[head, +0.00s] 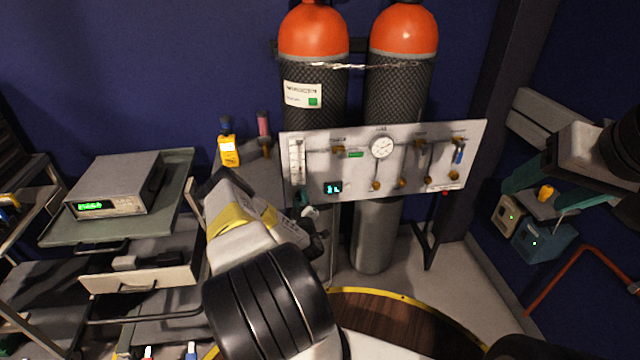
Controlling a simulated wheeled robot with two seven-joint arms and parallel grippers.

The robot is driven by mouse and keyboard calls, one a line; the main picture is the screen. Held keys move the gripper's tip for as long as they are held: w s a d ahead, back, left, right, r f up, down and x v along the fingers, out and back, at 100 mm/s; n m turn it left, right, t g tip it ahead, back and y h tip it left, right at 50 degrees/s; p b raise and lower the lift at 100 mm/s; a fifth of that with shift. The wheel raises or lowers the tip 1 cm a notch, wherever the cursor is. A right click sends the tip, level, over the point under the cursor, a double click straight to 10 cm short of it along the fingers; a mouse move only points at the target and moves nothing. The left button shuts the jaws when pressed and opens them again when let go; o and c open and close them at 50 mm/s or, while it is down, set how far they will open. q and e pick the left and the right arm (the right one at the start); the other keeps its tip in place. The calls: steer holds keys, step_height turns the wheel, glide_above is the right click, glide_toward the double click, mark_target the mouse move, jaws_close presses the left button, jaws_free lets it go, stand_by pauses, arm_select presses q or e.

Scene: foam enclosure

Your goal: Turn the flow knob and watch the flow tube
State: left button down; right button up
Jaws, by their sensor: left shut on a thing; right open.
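The flow tube (297,160) is a clear upright tube at the left end of the white gas panel (360,185). My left gripper (306,210) is at the panel's lower left corner, just below the tube. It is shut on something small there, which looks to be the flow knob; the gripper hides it. The level inside the tube is too small to read. My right gripper (545,190) is open at the far right, well away from the panel.
Two orange-topped cylinders (312,35) stand behind the panel, with a round gauge (382,147) and a small lit display (333,188) on it. A yellow handheld meter (228,150) is left of the panel. A grey instrument (115,183) sits on a cart at left.

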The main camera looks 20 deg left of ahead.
arm_select(q)
steer(key=shift+n, duration=0.4)
steer(key=shift+f, duration=0.1)
steer(key=c, duration=1.1)
jaws_free()
steer(key=shift+o, duration=0.2)
steer(key=shift+s+d, duration=0.1)
steer(key=v, duration=0.7)
steer(key=shift+s, duration=0.35)
steer(key=shift+d, duration=0.15)
